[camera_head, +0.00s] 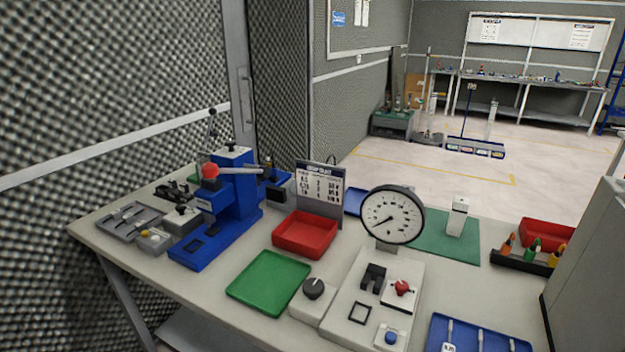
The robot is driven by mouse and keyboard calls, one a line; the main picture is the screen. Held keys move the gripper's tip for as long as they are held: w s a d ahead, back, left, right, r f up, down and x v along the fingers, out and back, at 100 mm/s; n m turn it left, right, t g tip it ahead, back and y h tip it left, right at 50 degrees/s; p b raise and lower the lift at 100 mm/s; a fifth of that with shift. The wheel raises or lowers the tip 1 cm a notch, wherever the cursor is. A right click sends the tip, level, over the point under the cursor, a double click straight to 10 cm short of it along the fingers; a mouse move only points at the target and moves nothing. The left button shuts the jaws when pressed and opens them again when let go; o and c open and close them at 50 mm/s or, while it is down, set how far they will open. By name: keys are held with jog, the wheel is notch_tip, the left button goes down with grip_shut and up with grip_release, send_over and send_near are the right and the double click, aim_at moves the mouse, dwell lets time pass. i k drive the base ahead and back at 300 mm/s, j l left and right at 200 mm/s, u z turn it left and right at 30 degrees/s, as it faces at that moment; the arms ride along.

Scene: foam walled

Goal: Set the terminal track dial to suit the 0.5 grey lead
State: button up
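A dark round dial (314,288) with a light pointer mark sits on a small white block at the front of the bench; its scale is too small to read. I cannot tell for sure that it is the terminal track dial. A chart board (319,187) with columns of figures stands behind the red tray; its text is mostly unreadable. Leads with white tags lie in the blue tray (437,327) at bottom right; one tag seems to read 0.75. I cannot make out a 0.5 grey lead. My gripper is not in view.
A blue lever press (233,190) stands at left, beside a grey tool tray (128,221). A green tray (268,283) and red tray (306,233) lie mid-bench. A gauge (392,215) rises over a white fixture plate. A grey box (590,270) blocks the right edge.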

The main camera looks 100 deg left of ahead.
aim_at(181, 208)
jog(key=u, duration=3.65)
